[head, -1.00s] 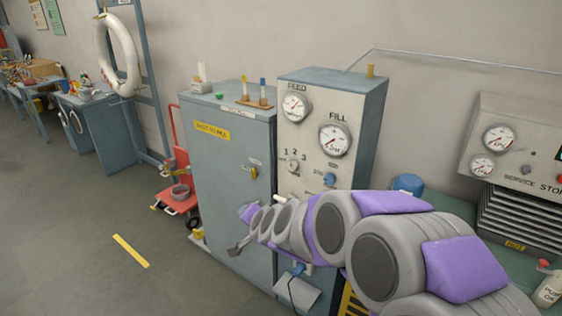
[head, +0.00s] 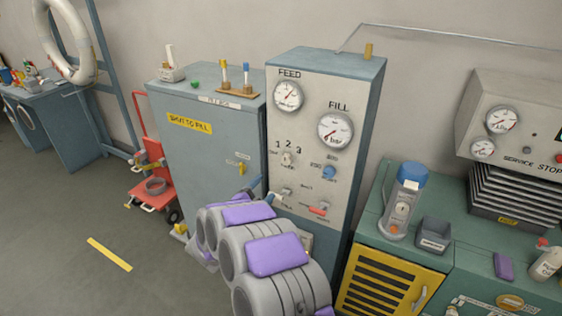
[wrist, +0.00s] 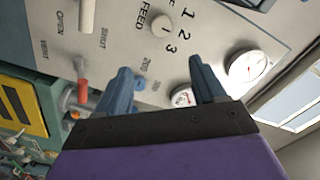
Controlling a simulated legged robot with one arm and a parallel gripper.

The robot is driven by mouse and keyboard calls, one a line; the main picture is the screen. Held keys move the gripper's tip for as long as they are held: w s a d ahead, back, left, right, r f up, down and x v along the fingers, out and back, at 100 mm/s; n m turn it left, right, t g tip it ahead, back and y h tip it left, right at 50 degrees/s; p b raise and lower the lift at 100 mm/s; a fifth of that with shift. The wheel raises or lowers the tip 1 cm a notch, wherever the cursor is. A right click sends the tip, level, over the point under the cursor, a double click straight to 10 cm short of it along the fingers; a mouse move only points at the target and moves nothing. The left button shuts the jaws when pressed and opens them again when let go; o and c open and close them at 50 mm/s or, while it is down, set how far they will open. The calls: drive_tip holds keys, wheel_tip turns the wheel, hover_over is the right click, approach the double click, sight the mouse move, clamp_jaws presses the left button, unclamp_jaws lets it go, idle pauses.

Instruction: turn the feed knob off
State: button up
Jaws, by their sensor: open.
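The feed knob (head: 287,160) is a small pale knob beside the numbers 1, 2 and 3 on the white panel (head: 304,120). In the wrist view the same knob (wrist: 162,25) shows beside the FEED label, apart from my fingers and beyond their tips. Its exact setting is too small to tell. My gripper (wrist: 160,72) has two blue-grey fingers spread apart with nothing between them. In the head view my gripper (head: 264,190) is at the panel's lower left, below the knob. My arm hides the lower part of the cabinet.
A blue knob (head: 329,172), a red-handled lever (head: 318,210) and a pale lever (head: 286,192) share the panel. Two gauges, feed (head: 288,96) and fill (head: 335,130), sit above. A green bench (head: 455,258) stands right; open floor (head: 60,245) lies left.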

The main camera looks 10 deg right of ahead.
drive_tip(key=b, duration=0.1)
approach(285, 161)
drive_tip(key=b+x, duration=0.1)
drive_tip(key=x, duration=0.6)
drive_tip(key=shift+s+d+f, duration=0.1)
drive_tip(key=shift+d+f, duration=0.05)
drive_tip(key=shift+d, duration=0.05)
drive_tip(key=shift+w+d, duration=0.25)
drive_tip(key=shift+w, duration=0.3)
drive_tip(key=shift+w+a+b, duration=0.1)
drive_tip(key=shift+w+b, duration=0.1)
drive_tip(key=shift+b, duration=0.1)
drive_tip(key=shift+c, duration=0.2)
drive_tip(key=c, duration=1)
